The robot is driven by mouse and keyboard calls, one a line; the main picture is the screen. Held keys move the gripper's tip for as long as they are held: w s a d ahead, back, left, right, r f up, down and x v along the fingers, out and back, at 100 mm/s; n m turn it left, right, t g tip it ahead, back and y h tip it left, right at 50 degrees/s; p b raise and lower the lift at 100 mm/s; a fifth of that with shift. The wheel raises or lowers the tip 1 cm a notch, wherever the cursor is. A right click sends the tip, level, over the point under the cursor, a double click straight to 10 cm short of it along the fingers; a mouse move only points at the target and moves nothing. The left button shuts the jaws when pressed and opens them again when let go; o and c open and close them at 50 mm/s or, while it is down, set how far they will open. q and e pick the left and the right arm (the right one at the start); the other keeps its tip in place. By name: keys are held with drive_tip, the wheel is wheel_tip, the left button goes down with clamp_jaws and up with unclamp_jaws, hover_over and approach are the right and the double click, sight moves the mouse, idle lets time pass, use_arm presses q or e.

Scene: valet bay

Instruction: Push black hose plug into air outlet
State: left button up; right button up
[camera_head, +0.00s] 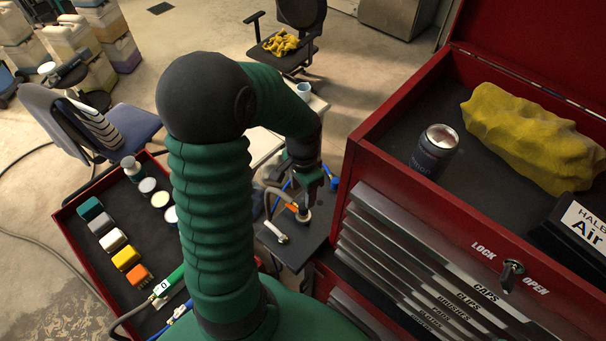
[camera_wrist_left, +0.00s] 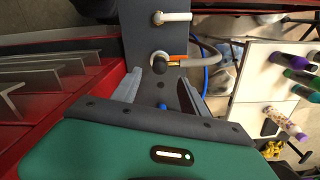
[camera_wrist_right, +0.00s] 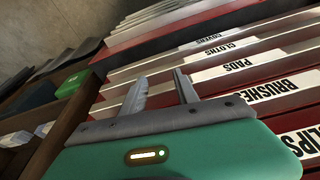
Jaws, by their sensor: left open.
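The black hose plug (camera_wrist_left: 160,67) shows in the left wrist view in front of a pale round outlet on a dark panel (camera_wrist_left: 145,30). A grey hose (camera_wrist_left: 208,52) and an orange piece (camera_wrist_left: 179,57) are beside it. I cannot tell how far the plug is in. A second pale outlet fitting (camera_wrist_left: 173,17) sticks out nearby; it also shows in the head view (camera_head: 281,239). My left gripper (camera_head: 308,188) is open, just above the plug, its fingers apart and apparently not touching it. My right gripper (camera_wrist_right: 160,86) is open and empty in the right wrist view.
A red tool chest (camera_head: 400,190) with labelled drawers stands close right of the left gripper. On it are a can (camera_head: 434,150) and a yellow cloth (camera_head: 530,135). A red tray (camera_head: 75,225) of bottles and brushes lies left. Drawers face my right gripper.

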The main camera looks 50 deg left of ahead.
sight(303, 205)
use_arm(q)
wheel_tip(303, 205, up, 8)
drive_tip(key=shift+b, duration=0.35)
use_arm(e)
drive_tip(key=shift+f, duration=0.4)
